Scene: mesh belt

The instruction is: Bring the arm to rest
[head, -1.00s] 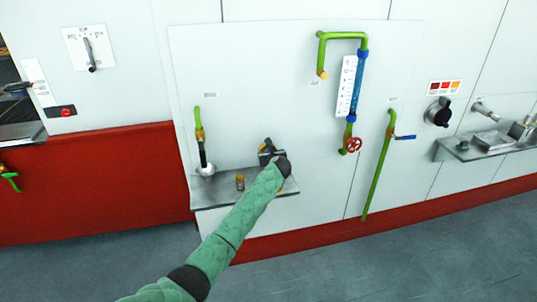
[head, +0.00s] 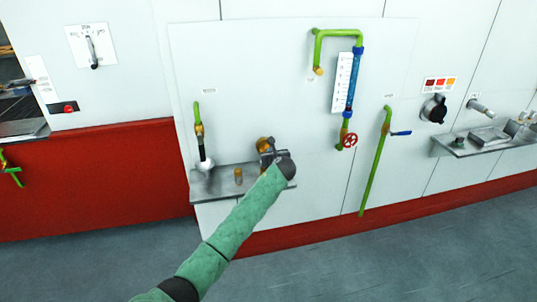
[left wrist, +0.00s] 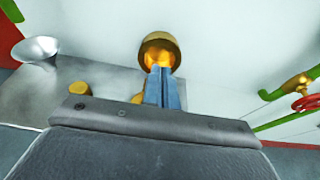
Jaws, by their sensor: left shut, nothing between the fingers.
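My left arm, in a green sleeve, reaches in from the bottom of the head view. My left gripper (head: 268,153) is in front of the wall panel, above the small metal shelf (head: 212,185). Its fingers are shut together and empty in the left wrist view (left wrist: 166,88). A round amber-gold thing (left wrist: 157,48) shows just beyond the fingertips; it also shows beside the gripper in the head view (head: 262,143). I cannot tell whether the fingers touch it. My right gripper is not in view.
A small amber jar (head: 238,176) stands on the shelf, left of the gripper. A silver funnel (left wrist: 38,49) is farther left, below a green pipe (head: 198,112). A red valve wheel (head: 349,141) is on the wall to the right. The floor in front is clear.

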